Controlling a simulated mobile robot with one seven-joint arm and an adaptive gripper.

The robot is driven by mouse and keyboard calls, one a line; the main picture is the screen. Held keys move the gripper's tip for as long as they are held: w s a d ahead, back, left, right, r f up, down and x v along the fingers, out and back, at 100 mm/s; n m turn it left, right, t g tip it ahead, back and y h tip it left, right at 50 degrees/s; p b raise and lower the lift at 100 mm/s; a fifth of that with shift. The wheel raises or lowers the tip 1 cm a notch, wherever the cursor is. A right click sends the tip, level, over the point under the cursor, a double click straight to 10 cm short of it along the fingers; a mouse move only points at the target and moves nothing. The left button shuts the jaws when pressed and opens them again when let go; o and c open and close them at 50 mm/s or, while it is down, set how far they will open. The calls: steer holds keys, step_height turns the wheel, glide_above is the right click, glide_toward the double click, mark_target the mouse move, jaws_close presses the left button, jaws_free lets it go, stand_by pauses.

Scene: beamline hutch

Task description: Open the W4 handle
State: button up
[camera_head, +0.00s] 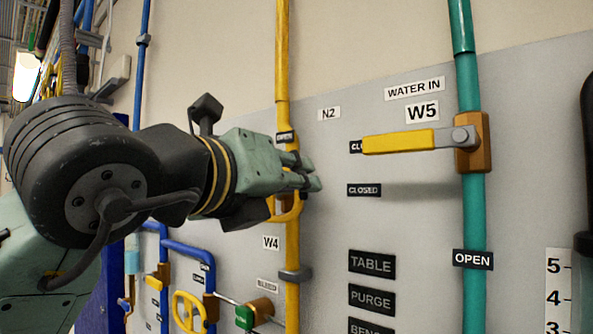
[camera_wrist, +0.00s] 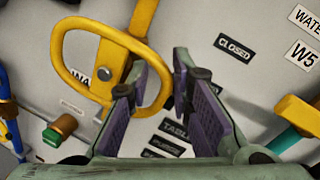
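The W4 label (camera_head: 271,242) sits beside a yellow vertical pipe (camera_head: 292,250) in the head view. A yellow loop handle (camera_head: 272,211) is on this pipe, largely hidden behind my gripper (camera_head: 316,176). In the wrist view the loop handle (camera_wrist: 68,72) shows at upper left, joined to a yellow bar. My gripper (camera_wrist: 180,75) is open there. The loop's right side appears between the two fingers, with the left finger overlapping the loop's opening. I cannot tell whether either finger touches it. An OPEN label (camera_head: 285,137) is on the pipe above my gripper.
The W5 yellow lever (camera_head: 398,142) lies horizontal to the right, on a teal pipe (camera_head: 473,215). A CLOSED label (camera_head: 364,190) is on the grey panel. Below are a green knob (camera_head: 245,317) and another yellow loop handle (camera_head: 178,308). Blue pipes run at lower left.

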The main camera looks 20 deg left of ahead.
steer(key=shift+w, duration=0.25)
steer(key=shift+c, duration=0.6)
jaws_close()
